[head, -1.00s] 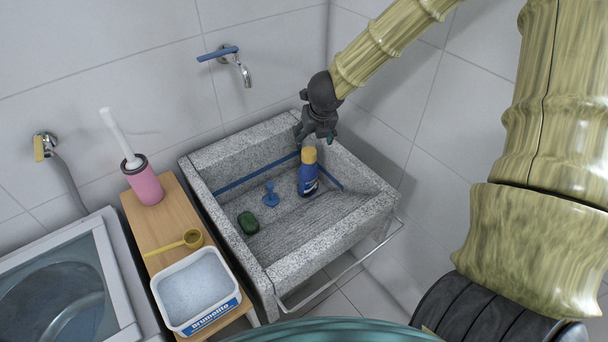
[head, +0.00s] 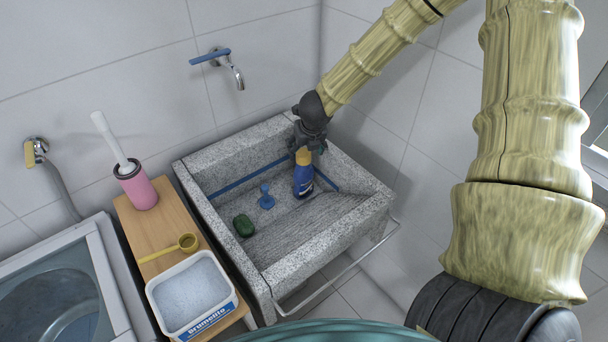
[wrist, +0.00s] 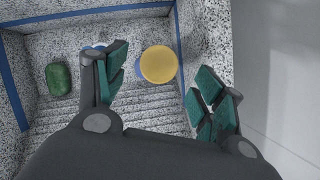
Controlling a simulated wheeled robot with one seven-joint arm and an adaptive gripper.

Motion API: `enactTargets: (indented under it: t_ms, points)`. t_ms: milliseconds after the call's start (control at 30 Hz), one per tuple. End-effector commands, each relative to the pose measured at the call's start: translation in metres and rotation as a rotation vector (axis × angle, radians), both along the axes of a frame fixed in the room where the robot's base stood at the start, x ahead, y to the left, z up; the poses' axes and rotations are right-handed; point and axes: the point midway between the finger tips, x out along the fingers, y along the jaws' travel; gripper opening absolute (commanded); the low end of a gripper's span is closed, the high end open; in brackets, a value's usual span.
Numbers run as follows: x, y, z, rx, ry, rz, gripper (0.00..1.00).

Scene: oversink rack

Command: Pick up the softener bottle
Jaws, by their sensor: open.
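The softener bottle (head: 303,181) is blue with a yellow cap and stands upright in the stone sink (head: 345,228), toward its back right. My gripper (head: 308,147) is open just above the bottle's cap in the head view. In the wrist view the round yellow cap (wrist: 158,64) shows from above, between and ahead of the spread fingers of my gripper (wrist: 160,98), closer to the left finger. No grip on the bottle shows. The bottle's body is mostly hidden under its cap in the wrist view.
A green soap (head: 243,225) and a blue plug-like item (head: 266,197) lie in the sink left of the bottle. A wall tap (head: 228,68) is behind.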

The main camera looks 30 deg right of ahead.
Motion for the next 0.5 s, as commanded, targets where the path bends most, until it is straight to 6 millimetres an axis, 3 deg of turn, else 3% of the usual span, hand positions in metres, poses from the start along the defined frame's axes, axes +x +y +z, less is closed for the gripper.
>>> enactTargets:
  t_ms: [500]
  points:
    - [0.016, -0.004, -0.038, 0.0, 0.001, 0.0, 0.69]
